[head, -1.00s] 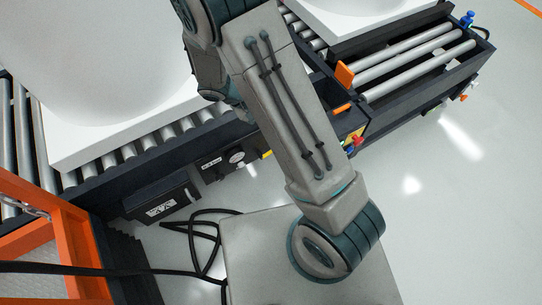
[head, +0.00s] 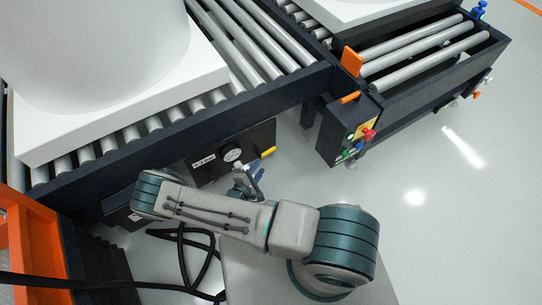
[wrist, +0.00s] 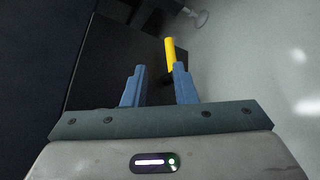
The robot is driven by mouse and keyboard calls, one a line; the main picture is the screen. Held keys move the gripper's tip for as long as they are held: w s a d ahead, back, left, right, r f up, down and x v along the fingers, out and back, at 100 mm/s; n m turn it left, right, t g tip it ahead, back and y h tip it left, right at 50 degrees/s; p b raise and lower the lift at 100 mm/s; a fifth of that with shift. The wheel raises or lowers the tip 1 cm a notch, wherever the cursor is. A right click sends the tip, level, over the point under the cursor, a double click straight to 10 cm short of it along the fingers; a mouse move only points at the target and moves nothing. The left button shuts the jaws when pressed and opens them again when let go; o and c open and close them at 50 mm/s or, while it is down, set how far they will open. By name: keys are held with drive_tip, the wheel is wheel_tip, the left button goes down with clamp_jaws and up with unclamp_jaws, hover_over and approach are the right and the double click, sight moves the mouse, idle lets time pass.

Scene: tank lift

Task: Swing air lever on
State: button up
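The air lever is a yellow handle (head: 268,152) at the right end of a dark panel under the conveyor. The panel carries a round gauge (head: 232,155) and a label reading 6.2 bar. My gripper (head: 257,172) is just below and left of the lever in the head view. In the wrist view my gripper (wrist: 159,67) is open, with a gap between its blue fingers. There the lever (wrist: 169,52) stands beyond the right fingertip, not between the fingers. Its lower end is hidden behind that finger, and I cannot tell whether they touch.
A roller conveyor (head: 113,142) bears a large white tank block above the panel. A separate box with colored buttons (head: 362,132) stands to the right. An orange frame (head: 32,232) and black cables (head: 180,255) are at lower left. Open floor lies at right.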

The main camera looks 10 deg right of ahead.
sight(271, 151)
drive_tip(key=shift+n+t+y, duration=0.3)
drive_tip(key=shift+n+y, duration=0.1)
drive_tip(key=shift+n, duration=0.1)
drive_tip(key=shift+s+f+b+x, duration=0.1)
drive_tip(key=shift+f+b+x, duration=0.55)
drive_tip(key=shift+x, duration=1.7)
drive_tip(key=shift+s+f+b+x, duration=0.15)
drive_tip(key=shift+b+x, duration=0.9)
drive_tip(key=shift+x, duration=1.35)
drive_tip(key=shift+s+f+b+x, duration=0.1)
drive_tip(key=shift+f+b+x, duration=0.55)
drive_tip(key=shift+x, duration=1.7)
drive_tip(key=shift+a+r, duration=0.1)
drive_tip(key=shift+r, duration=0.15)
clamp_jaws()
